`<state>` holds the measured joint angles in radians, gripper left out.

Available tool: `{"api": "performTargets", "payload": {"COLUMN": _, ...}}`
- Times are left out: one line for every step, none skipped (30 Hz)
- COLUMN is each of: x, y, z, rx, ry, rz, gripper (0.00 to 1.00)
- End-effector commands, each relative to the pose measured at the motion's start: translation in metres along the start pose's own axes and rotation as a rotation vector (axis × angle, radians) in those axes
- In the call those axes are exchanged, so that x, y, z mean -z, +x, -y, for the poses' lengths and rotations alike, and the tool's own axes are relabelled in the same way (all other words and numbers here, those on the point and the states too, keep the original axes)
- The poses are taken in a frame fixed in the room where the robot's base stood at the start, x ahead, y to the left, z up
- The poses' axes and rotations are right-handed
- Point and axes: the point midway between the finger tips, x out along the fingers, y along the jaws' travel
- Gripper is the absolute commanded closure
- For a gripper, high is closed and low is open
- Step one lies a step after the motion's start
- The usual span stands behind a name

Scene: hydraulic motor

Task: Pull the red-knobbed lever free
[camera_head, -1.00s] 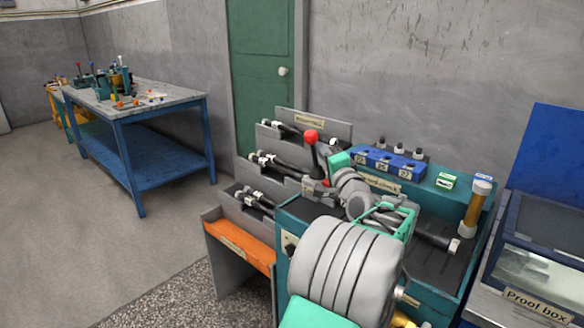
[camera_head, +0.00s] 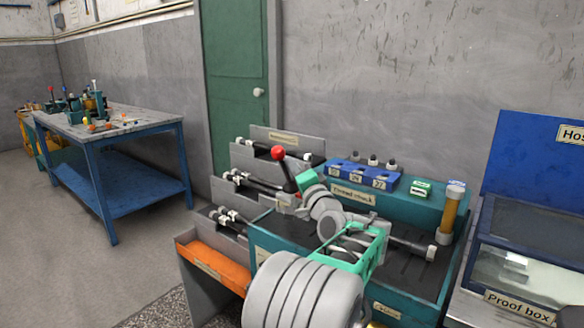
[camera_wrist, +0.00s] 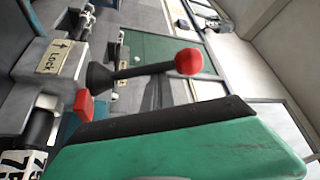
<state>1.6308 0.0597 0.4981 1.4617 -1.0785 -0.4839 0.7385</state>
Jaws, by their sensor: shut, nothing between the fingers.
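The lever stands at the left of the teal bench (camera_head: 395,310), tilted slightly left. It has a red ball knob (camera_head: 278,153) on a black shaft. In the wrist view the red knob (camera_wrist: 189,62) is upper right of centre, and the shaft runs left to a black boot. My gripper (camera_head: 307,179) is shut and empty, close to the lever's right side. In the wrist view its green finger with a black pad (camera_wrist: 150,125) fills the lower part, below the shaft. A narrow gap shows between pad and shaft. The lever's base is partly hidden in the head view.
Grey racks with black cylinders (camera_head: 240,182) and an orange tray (camera_head: 212,263) stand left. A "Proof box" (camera_head: 520,275) stands right. Open floor lies left, before a blue table (camera_head: 112,185).

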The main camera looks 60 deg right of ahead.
Motion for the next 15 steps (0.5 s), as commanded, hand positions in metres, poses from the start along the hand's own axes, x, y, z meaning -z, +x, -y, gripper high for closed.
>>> {"api": "performTargets", "payload": {"x": 0.001, "y": 0.002, "z": 0.002, "rx": 0.001, "ry": 0.001, "rz": 0.004, "gripper": 1.0}}
{"api": "performTargets", "payload": {"x": 0.003, "y": 0.004, "z": 0.002, "rx": 0.002, "ry": 0.001, "rz": 0.004, "gripper": 1.0}}
{"api": "performTargets", "payload": {"x": 0.007, "y": 0.006, "z": 0.003, "rx": 0.002, "ry": 0.001, "rz": 0.005, "gripper": 1.0}}
{"api": "performTargets", "payload": {"x": 0.011, "y": 0.009, "z": 0.003, "rx": 0.002, "ry": 0.002, "rz": 0.005, "gripper": 1.0}}
{"api": "performTargets", "payload": {"x": 0.016, "y": 0.012, "z": 0.004, "rx": 0.003, "ry": 0.001, "rz": 0.006, "gripper": 1.0}}
{"api": "performTargets", "payload": {"x": 0.022, "y": 0.016, "z": 0.005, "rx": 0.004, "ry": 0.002, "rz": 0.007, "gripper": 1.0}}
{"api": "performTargets", "payload": {"x": 0.027, "y": 0.019, "z": 0.005, "rx": 0.004, "ry": 0.003, "rz": 0.009, "gripper": 1.0}}
{"api": "performTargets", "payload": {"x": 0.033, "y": 0.023, "z": 0.005, "rx": 0.004, "ry": 0.003, "rz": 0.011, "gripper": 1.0}}
{"api": "performTargets", "payload": {"x": 0.03, "y": 0.007, "z": 0.002, "rx": 0.002, "ry": 0.005, "rz": 0.008, "gripper": 1.0}}
{"api": "performTargets", "payload": {"x": 0.03, "y": -0.002, "z": 0.001, "rx": 0.001, "ry": 0.004, "rz": 0.006, "gripper": 1.0}}
{"api": "performTargets", "payload": {"x": 0.029, "y": -0.009, "z": 0.002, "rx": 0.002, "ry": 0.004, "rz": 0.007, "gripper": 1.0}}
{"api": "performTargets", "payload": {"x": 0.029, "y": -0.019, "z": 0.002, "rx": 0.003, "ry": 0.004, "rz": 0.008, "gripper": 1.0}}
{"api": "performTargets", "payload": {"x": 0.028, "y": -0.026, "z": 0.003, "rx": 0.004, "ry": 0.004, "rz": 0.009, "gripper": 1.0}}
{"api": "performTargets", "payload": {"x": 0.028, "y": -0.033, "z": 0.003, "rx": 0.004, "ry": 0.005, "rz": 0.009, "gripper": 1.0}}
{"api": "performTargets", "payload": {"x": 0.027, "y": -0.042, "z": 0.003, "rx": 0.004, "ry": 0.005, "rz": 0.01, "gripper": 1.0}}
